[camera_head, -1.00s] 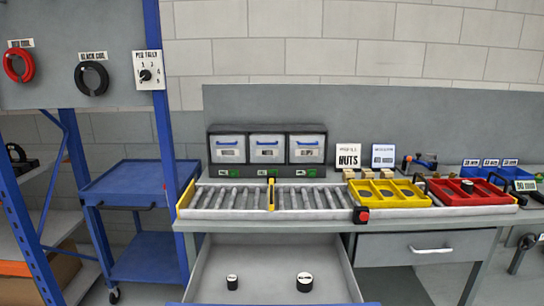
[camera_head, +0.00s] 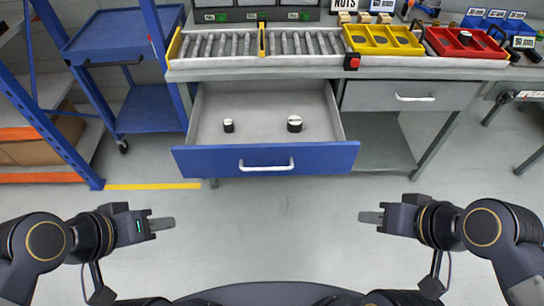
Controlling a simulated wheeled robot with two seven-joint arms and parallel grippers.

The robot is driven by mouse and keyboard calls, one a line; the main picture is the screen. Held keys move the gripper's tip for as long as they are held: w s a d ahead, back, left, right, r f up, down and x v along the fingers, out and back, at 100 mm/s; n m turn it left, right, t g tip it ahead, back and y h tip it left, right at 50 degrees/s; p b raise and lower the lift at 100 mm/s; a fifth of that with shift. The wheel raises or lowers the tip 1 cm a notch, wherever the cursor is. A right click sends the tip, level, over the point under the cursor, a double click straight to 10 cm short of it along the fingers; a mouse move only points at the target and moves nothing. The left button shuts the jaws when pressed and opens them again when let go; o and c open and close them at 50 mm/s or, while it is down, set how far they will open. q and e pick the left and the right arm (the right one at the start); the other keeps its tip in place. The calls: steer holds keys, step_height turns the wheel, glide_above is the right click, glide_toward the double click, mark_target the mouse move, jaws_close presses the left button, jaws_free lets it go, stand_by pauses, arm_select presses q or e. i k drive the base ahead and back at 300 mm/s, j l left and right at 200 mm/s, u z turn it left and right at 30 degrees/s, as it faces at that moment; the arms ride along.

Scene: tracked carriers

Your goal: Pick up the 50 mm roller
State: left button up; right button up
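Two black cylinders with pale tops stand upright in the open blue-fronted drawer (camera_head: 266,160): a smaller roller (camera_head: 228,126) left of centre and a wider roller (camera_head: 294,124) right of centre. Their size labels are too small to read, so I cannot tell which is 50 mm. Another black round piece (camera_head: 464,38) sits in the red tray (camera_head: 440,45) on the bench. My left gripper (camera_head: 162,223) and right gripper (camera_head: 371,217) are in front of the drawer, well apart from it, pointing inward towards each other. Their fingers overlap in view, and nothing shows between them.
The bench carries a roller conveyor (camera_head: 222,46), a yellow tray (camera_head: 372,50) and a red button (camera_head: 352,62). A blue cart (camera_head: 115,38) and blue rack post (camera_head: 55,130) stand left. A closed grey drawer (camera_head: 390,96) is right. The floor before the bench is clear.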

mark_target(464, 36)
steer(key=z, duration=1.3)
steer(key=i+z, duration=0.45)
steer(key=i, duration=0.25)
steer(key=i+j+z, duration=0.2)
steer(key=i+z, duration=0.2)
steer(key=i, duration=0.35)
steer(key=i+l+u, duration=0.15)
steer(key=i, duration=0.25)
steer(key=i+l+u, duration=0.2)
steer(key=i, duration=0.25)
steer(key=i+u, duration=0.1)
steer(key=u, duration=0.3)
steer(key=i+j+u, duration=0.1)
steer(key=u, duration=0.3)
steer(key=i+u, duration=0.1)
steer(key=u, duration=0.25)
steer(key=i+u, duration=0.1)
steer(key=u, duration=0.3)
steer(key=i+u, duration=0.2)
steer(key=u, duration=0.2)
steer(key=i+l+u, duration=0.15)
steer(key=u, duration=0.3)
steer(key=i, duration=0.05)
